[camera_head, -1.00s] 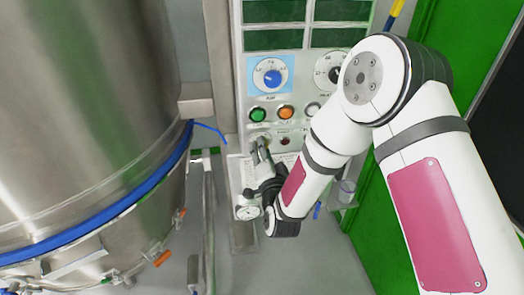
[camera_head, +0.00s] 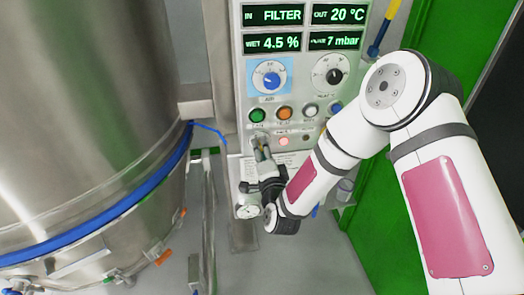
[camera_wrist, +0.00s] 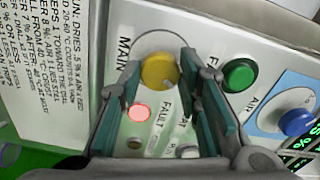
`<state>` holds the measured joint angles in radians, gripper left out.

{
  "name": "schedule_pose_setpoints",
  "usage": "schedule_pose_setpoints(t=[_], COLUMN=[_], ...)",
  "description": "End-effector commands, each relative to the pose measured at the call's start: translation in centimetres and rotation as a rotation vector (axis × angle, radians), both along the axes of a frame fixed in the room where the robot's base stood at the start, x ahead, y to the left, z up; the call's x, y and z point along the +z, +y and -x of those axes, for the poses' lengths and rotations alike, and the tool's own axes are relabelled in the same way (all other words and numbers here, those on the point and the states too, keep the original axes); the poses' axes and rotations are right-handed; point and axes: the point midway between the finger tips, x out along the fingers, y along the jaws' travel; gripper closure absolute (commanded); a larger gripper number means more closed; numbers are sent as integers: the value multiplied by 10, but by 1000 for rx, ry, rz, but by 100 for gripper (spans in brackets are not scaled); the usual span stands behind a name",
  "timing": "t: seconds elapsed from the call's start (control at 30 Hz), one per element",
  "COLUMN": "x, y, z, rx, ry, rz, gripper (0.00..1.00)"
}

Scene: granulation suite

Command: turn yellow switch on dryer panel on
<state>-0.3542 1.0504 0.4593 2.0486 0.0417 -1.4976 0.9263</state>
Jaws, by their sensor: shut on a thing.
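The dryer panel (camera_head: 312,120) is upright right of the steel vessel, with its displays lit. The yellow switch (camera_wrist: 158,71), a round knob labelled MAIN, shows in the wrist view between the two fingers of my gripper (camera_wrist: 163,90). My gripper is shut on this switch. In the head view my gripper (camera_head: 261,152) reaches the panel's lower left and hides the yellow of the switch. The red FAULT lamp (camera_wrist: 138,112) glows just beside the switch.
The panel also carries a blue AIR knob (camera_head: 271,79), a black HEAT knob (camera_head: 334,75) and a green button (camera_head: 257,115) close above my gripper. A large steel vessel (camera_head: 85,120) stands at left, and a green door frame (camera_head: 395,190) at right.

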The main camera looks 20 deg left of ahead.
Motion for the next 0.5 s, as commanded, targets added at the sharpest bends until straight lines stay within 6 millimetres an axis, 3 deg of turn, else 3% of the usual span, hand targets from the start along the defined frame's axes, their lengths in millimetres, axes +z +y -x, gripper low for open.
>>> schedule_pose_setpoints(t=[0.13, 0.17, 0.23, 0.5], x=[0, 0, 0, 0], y=[0, 0, 0, 0], z=[-1, 0, 0, 0], rx=[-1, -1, -1, 0], ry=[0, 0, 0, 0], rz=[-1, -1, 0, 0], gripper=[97, 67, 51, 49])
